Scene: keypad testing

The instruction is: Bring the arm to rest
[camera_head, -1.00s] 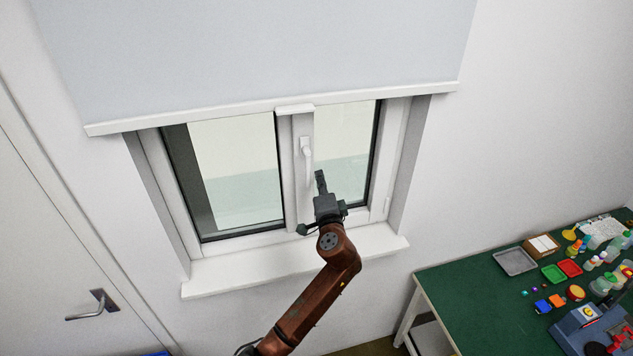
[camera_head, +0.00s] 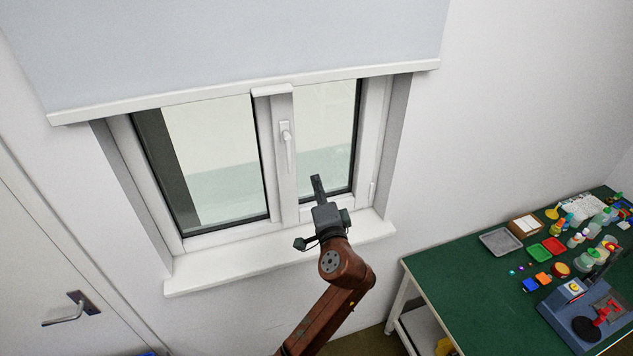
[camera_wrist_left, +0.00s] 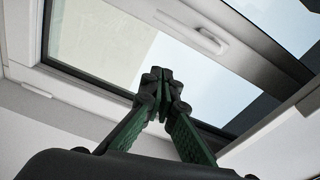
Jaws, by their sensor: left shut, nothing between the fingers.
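My left gripper (camera_head: 317,184) is in front of the lower part of the window, above the sill. In the left wrist view its fingers (camera_wrist_left: 159,76) meet at the tips, shut and empty. My brown left arm (camera_head: 330,310) reaches up to it from the bottom of the head view. The gripper is below and to the right of the white window handle (camera_head: 286,145), apart from it in the picture. The handle hangs downward on the middle frame. My right gripper is not in view.
The window (camera_head: 218,160) has a sill (camera_head: 270,263) below and a pale blind (camera_head: 230,45) above. A door handle (camera_head: 70,310) is at the left. A green-topped table (camera_head: 450,285) at the right holds trays, bottles, small coloured items and a blue device (camera_head: 590,320).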

